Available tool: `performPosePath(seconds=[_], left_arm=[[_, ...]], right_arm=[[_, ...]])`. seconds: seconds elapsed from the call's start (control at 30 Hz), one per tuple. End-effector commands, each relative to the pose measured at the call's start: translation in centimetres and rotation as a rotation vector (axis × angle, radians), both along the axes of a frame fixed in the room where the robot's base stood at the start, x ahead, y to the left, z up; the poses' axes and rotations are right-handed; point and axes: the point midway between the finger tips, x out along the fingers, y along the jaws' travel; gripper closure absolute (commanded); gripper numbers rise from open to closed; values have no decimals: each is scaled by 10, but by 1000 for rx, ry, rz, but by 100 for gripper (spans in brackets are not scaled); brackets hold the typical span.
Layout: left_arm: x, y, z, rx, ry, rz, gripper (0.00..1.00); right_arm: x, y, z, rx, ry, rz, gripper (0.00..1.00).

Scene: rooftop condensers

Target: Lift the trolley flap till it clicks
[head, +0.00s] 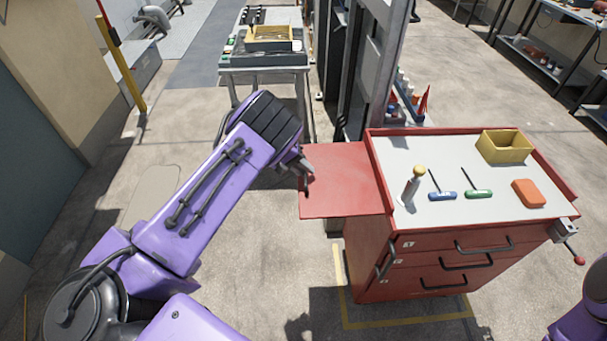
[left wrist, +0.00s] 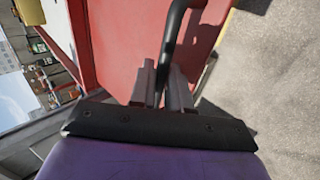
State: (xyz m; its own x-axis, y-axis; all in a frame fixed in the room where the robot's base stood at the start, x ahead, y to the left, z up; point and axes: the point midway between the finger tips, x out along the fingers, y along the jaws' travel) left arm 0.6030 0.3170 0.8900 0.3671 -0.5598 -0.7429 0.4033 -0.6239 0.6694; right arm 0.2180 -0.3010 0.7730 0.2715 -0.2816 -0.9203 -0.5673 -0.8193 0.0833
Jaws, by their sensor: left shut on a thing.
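The red trolley (head: 420,262) stands right of centre in the head view, with its red flap (head: 345,180) sticking out from its left side. The flap looks raised, near the height of the trolley top; I cannot tell if it is exactly level. My left gripper (head: 307,178) is at the flap's outer left edge. In the left wrist view its fingers (left wrist: 163,88) are shut on a black bar handle (left wrist: 176,42), in front of the red panel (left wrist: 110,40). Any catch under the flap is hidden. My right gripper is out of view.
On the trolley top are a yellow bin (head: 504,147), two screwdrivers (head: 478,193), an orange block (head: 528,193) and a yellow-capped upright item (head: 411,187). A bench (head: 262,62) stands behind; the floor left is clear.

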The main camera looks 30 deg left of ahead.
Motion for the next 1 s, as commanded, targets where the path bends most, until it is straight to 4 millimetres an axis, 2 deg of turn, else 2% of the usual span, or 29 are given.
performPosePath(seconds=[0.4,0.43,0.47,0.77,0.87,1.0], left_arm=[[1,-5,-1,-4,5,-7,100],[1,-5,-1,-4,5,-7,77],[1,-5,-1,-4,5,-7,71],[0,-1,1,-2,3,-3,71],[-5,7,10,0,2,-1,71],[-17,26,35,0,1,1,71]], right_arm=[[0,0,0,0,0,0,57],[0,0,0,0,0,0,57],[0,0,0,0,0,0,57],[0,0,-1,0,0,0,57],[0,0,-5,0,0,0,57],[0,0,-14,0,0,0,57]])
